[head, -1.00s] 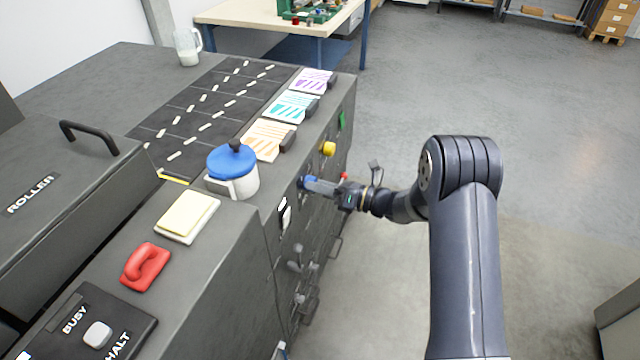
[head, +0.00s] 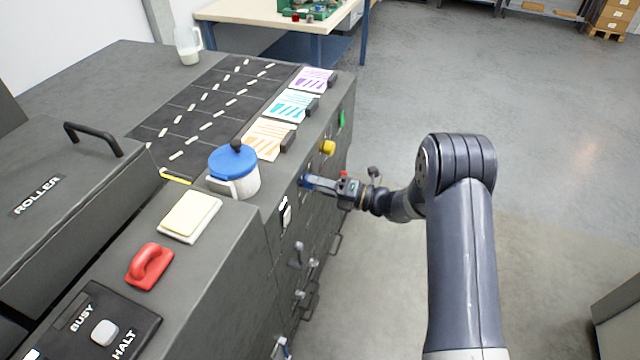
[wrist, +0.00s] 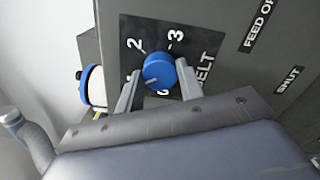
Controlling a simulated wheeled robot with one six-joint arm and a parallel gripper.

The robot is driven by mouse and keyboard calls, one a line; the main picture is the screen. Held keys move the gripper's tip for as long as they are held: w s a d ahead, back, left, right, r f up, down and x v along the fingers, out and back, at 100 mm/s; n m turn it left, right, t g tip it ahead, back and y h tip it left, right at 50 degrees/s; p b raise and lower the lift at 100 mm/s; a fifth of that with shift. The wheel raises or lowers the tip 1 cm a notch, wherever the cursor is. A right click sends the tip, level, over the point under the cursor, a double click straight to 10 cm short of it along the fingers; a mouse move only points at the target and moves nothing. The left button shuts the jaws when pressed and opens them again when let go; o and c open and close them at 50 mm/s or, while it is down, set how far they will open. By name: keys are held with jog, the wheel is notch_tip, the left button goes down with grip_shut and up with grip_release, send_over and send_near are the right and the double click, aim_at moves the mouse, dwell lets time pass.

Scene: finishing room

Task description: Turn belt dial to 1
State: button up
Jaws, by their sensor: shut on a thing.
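The belt dial is a round blue knob (wrist: 158,70) on a black plate marked BELT. The numbers 2 and 3 show beyond it, and the marks nearer my jaws are partly covered. My gripper (wrist: 158,82) has one finger on each side of the knob and is shut on it. A small pale mark shows on the knob's near side, but I cannot tell which number it points to. In the head view my gripper (head: 312,184) meets the machine's front panel at the blue dial (head: 304,181).
A yellow knob (head: 328,147) and a green part (head: 341,119) sit farther along the panel, with several levers below. A blue-lidded pot (head: 233,170), a red handle (head: 149,266) and a yellow pad (head: 190,215) rest on top.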

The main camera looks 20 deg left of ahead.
jog(key=o, duration=1)
jog(key=shift+d, duration=0.15)
jog(key=d+b, duration=0.1)
jog(key=d, duration=0.9)
jog(key=shift+s+d+b, duration=0.3)
jog(key=shift+s+b, duration=0.1)
jog(key=shift+f, duration=0.1)
jog(key=a+p, duration=0.1)
jog(key=a, duration=1)
jog(key=shift+w+p, duration=0.3)
jog(key=shift+w, duration=0.1)
